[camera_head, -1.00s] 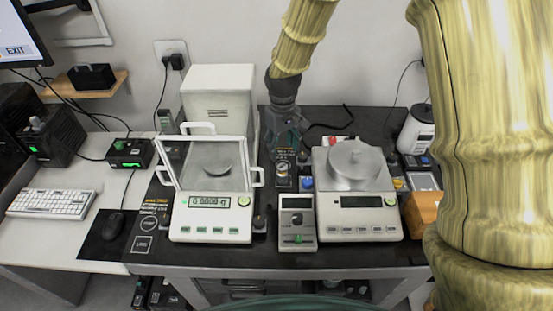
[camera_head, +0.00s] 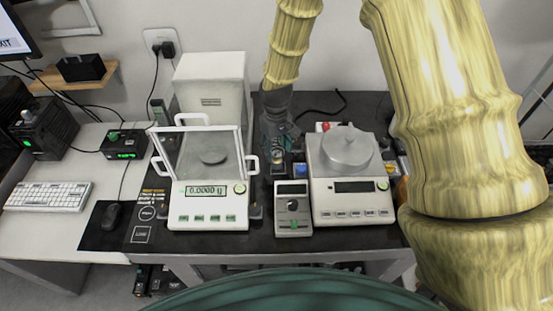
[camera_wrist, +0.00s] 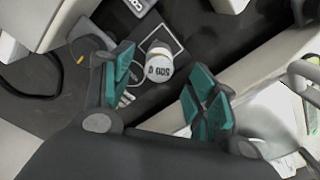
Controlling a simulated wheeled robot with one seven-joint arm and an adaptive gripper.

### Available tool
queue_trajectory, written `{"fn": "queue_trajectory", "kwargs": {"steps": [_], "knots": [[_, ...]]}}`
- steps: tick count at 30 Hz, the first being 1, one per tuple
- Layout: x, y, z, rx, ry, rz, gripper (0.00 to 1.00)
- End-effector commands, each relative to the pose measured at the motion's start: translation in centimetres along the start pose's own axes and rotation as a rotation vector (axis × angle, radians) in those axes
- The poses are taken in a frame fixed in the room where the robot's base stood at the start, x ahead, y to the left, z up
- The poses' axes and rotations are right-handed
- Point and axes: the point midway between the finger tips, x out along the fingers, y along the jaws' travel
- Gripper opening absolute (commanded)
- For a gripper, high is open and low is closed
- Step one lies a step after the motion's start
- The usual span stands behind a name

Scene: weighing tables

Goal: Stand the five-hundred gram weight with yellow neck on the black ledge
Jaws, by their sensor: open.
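My gripper (camera_head: 277,146) hangs over the black table behind the two balances, its teal fingers open and pointing down. In the wrist view a small round weight (camera_wrist: 159,64) marked 500 g shows between the open fingers (camera_wrist: 160,88), with no clear contact. A small weight (camera_head: 277,157) also shows just under the fingers in the head view. Its neck colour cannot be made out. I cannot tell which surface is the black ledge; the black tabletop (camera_head: 262,228) is in view.
A draft-shield balance (camera_head: 208,207) stands left and an open-pan balance (camera_head: 352,200) right. A small grey instrument (camera_head: 293,215) sits between them. A tall white box (camera_head: 210,82) is behind the left balance. A blue-topped item (camera_head: 300,169) stands close beside the weight. Free room is tight.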

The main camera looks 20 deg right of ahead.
Motion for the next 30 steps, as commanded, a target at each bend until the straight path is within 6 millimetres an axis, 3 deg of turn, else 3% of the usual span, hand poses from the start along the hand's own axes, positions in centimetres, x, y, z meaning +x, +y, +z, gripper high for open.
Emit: {"fn": "queue_trajectory", "kwargs": {"steps": [9, 21, 30], "knots": [[2.8, 0.1, 0.2, -0.001, -0.001, 0.0, 0.58], [3.6, 0.1, 0.2, -0.001, 0.0, 0.0, 0.58], [3.6, 0.1, 0.2, -0.001, 0.0, 0.0, 0.05]]}}
